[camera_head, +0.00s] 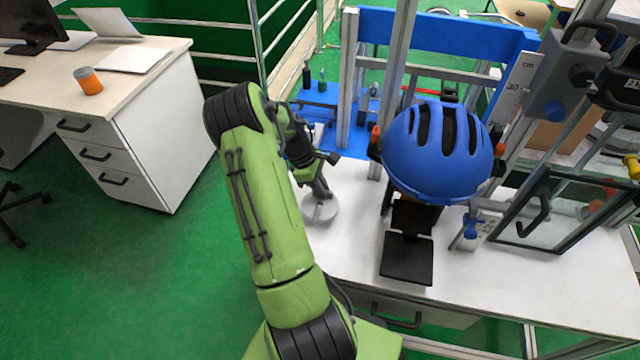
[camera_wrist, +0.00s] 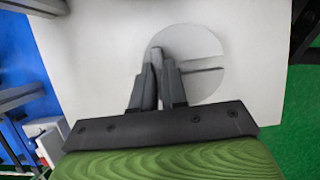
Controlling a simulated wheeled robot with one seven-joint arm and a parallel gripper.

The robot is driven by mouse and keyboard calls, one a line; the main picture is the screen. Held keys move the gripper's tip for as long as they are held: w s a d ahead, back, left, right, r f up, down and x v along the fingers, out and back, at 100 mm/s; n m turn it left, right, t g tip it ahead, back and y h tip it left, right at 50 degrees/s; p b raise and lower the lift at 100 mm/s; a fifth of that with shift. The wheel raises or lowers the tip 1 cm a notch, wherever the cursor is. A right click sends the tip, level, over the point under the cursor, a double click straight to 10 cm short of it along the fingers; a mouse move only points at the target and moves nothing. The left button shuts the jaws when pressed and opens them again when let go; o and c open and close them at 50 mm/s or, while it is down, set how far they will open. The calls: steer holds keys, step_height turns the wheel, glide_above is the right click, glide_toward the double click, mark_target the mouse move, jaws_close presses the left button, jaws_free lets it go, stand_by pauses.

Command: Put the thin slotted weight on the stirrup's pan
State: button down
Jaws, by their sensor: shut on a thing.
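The slotted weight is a thin pale grey disc (camera_head: 320,211) on or just above the white bench top, left of the helmet. In the wrist view the disc (camera_wrist: 205,52) shows its slot running in from the right edge. My gripper (camera_head: 319,190) is over the disc. In the wrist view my gripper (camera_wrist: 159,80) is shut on a small grey upright grip at the disc's left side. I cannot tell whether the disc touches the bench. A black square plate (camera_head: 407,260) lies in front of the helmet; I cannot tell whether it is the stirrup's pan.
A blue helmet (camera_head: 437,152) sits in the tower frame, right of my gripper. Grey uprights (camera_head: 348,80) stand behind. A clear-panelled door (camera_head: 545,210) is at the right. The white bench (camera_head: 350,245) is clear between disc and black plate. A desk (camera_head: 130,75) stands far left.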

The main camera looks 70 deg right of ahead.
mark_target(320, 203)
steer(key=shift+f+b, duration=0.3)
steer(key=shift+f, duration=1.1)
steer(key=shift+f, duration=0.15)
steer(key=c, duration=1.2)
jaws_free()
steer(key=shift+o, duration=0.2)
